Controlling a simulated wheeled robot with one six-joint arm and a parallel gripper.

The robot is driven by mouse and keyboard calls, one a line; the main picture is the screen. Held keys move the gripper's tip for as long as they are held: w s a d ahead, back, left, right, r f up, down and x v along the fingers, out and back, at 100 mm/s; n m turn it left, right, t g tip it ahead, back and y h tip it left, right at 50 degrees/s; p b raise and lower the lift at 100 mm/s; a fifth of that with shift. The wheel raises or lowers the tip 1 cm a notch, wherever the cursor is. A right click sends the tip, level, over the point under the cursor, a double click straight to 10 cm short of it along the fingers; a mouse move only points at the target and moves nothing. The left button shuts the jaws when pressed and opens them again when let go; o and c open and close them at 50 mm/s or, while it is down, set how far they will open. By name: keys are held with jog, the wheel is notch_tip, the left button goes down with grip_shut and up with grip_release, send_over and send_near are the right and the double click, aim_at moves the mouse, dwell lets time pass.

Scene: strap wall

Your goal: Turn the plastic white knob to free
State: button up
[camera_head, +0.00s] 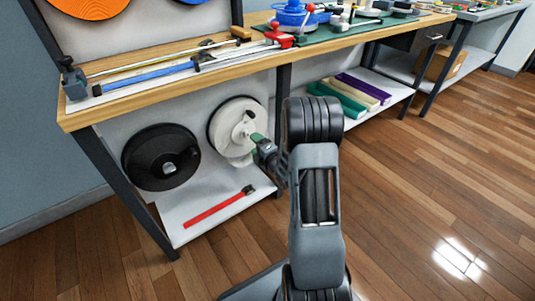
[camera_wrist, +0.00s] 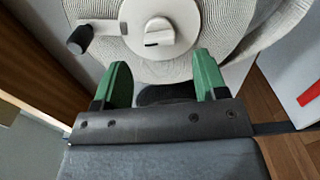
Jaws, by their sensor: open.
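The white knob (camera_wrist: 158,38) is a round cap with a dark-marked raised grip, at the centre of a white strap reel (camera_wrist: 270,30) in the wrist view. A white crank arm with a black handle (camera_wrist: 80,40) sits left of it. My gripper (camera_wrist: 162,66) is open, its green fingers apart and empty, just below the knob in that view. I cannot tell whether they touch the reel. In the head view my gripper (camera_head: 257,138) is in front of the white reel (camera_head: 226,121), partly hiding it; the knob is hard to make out there.
The reel hangs under a wooden bench (camera_head: 170,75), beside a black reel (camera_head: 160,158). A red strap (camera_head: 214,209) lies on the white lower shelf (camera_head: 186,205). Bench legs stand close to my arm. Wooden floor is open at the right.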

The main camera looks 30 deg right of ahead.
jog(key=s+p, duration=0.1)
jog(key=s, duration=0.7)
jog(key=shift+s+d, duration=0.15)
jog(key=shift+d, duration=0.3)
